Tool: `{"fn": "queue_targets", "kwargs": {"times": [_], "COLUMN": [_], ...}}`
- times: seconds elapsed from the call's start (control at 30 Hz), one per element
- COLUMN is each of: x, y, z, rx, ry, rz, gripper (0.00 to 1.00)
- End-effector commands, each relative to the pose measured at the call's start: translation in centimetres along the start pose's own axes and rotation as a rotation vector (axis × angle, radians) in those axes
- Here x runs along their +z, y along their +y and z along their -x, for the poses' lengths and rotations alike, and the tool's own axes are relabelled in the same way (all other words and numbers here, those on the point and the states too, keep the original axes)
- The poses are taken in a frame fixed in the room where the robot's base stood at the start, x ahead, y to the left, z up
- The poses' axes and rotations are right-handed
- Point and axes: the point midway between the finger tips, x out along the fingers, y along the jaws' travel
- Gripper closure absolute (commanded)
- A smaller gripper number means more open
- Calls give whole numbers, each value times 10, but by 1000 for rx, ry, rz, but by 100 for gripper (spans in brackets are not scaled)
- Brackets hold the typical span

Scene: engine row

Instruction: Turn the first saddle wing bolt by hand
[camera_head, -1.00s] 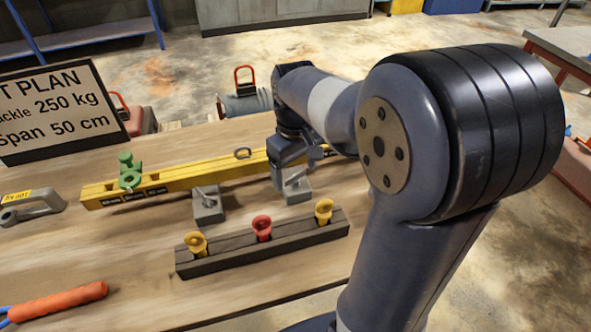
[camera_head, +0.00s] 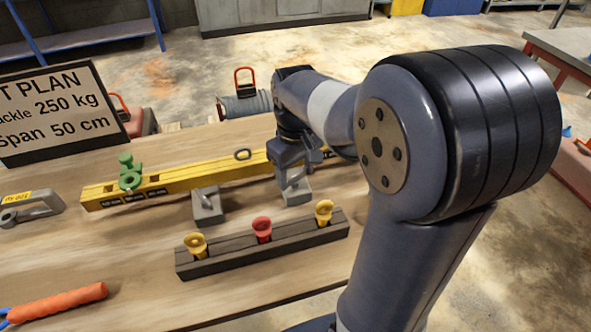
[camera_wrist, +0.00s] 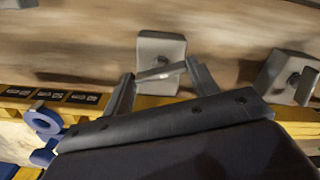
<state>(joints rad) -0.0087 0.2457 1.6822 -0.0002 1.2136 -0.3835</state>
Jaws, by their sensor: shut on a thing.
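Two grey saddle blocks stand in front of the yellow beam (camera_head: 190,180). My gripper (camera_head: 291,180) points down over the right-hand block (camera_head: 297,194). In the wrist view, its two fingers (camera_wrist: 161,85) are shut on the flat wing of the wing bolt (camera_wrist: 160,72) on that saddle block (camera_wrist: 150,50). The wing lies slantwise between the fingertips. The other saddle block (camera_head: 208,210), with its own wing bolt (camera_head: 206,194), stands free to the left; it shows at the right of the wrist view (camera_wrist: 273,75).
A dark rack (camera_head: 225,260) with two yellow knobs and one red knob stands in front of the saddles. A green fitting (camera_head: 130,175) sits on the beam; a blue one (camera_wrist: 42,124) shows in the wrist view. A sign (camera_head: 60,110) stands at back left.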

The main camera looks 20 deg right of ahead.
Motion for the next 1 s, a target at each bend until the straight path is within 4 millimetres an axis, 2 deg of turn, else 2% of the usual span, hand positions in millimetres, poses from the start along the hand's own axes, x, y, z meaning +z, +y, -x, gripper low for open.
{"fn": "queue_targets", "kwargs": {"times": [0.5,0.9,0.93,1.0], "x": [0,-1,-1,-1], "y": [0,0,0,0], "z": [2,1,1,1], "rx": [0,0,0,0], "ry": [1,3,3,2], "rz": [-377,-410,-410,-409], "gripper": [67,67,42,37]}}
